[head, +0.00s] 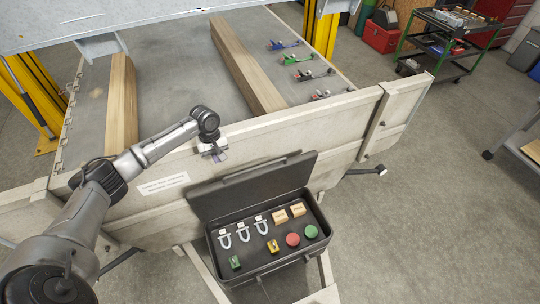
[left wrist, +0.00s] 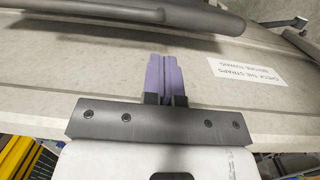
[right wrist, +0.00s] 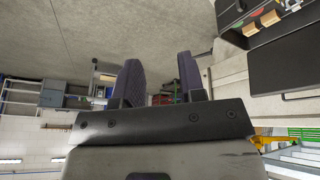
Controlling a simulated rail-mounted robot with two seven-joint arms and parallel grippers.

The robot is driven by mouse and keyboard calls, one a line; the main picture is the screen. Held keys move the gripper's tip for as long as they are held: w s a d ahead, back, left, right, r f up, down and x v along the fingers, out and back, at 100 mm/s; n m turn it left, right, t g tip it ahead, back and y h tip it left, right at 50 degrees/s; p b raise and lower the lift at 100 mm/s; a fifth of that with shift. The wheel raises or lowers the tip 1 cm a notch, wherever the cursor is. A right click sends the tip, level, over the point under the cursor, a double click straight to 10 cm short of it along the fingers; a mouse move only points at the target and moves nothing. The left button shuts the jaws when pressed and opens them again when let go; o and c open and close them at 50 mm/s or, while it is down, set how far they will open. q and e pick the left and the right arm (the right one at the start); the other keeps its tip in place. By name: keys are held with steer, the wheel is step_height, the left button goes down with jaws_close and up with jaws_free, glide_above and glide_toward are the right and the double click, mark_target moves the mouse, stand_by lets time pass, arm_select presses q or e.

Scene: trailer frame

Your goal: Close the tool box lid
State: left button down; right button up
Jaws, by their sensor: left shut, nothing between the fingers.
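The dark tool box (head: 262,267) stands open in front of the trailer's side board. Its lid (head: 228,194) is raised at the back, near the board. My left gripper (head: 218,156) is above the lid's upper left edge, by the board, apart from the lid. In the left wrist view its purple fingers (left wrist: 163,78) are together and empty. My right gripper (right wrist: 156,82) has its fingers apart and empty; it is outside the head view. The right wrist view shows the lid (right wrist: 285,68) at right.
The pale side board (head: 330,128) of the trailer runs behind the box and carries a label (head: 164,184). Wooden beams (head: 245,62) and several small coloured fittings lie on the trailer bed. A tool cart (head: 445,55) stands at the back right.

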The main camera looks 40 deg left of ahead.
arm_select(q)
steer(key=f, duration=0.8)
steer(key=shift+w+d, duration=0.35)
arm_select(e)
steer(key=shift+s+d+r+m+g, duration=0.15)
steer(key=shift+s+m+g, duration=0.1)
steer(key=shift+s, duration=0.2)
steer(key=shift+s+a+r+m+g, duration=0.15)
steer(key=shift+s+g, duration=0.1)
steer(key=shift+s, duration=0.2)
steer(key=shift+d, duration=0.1)
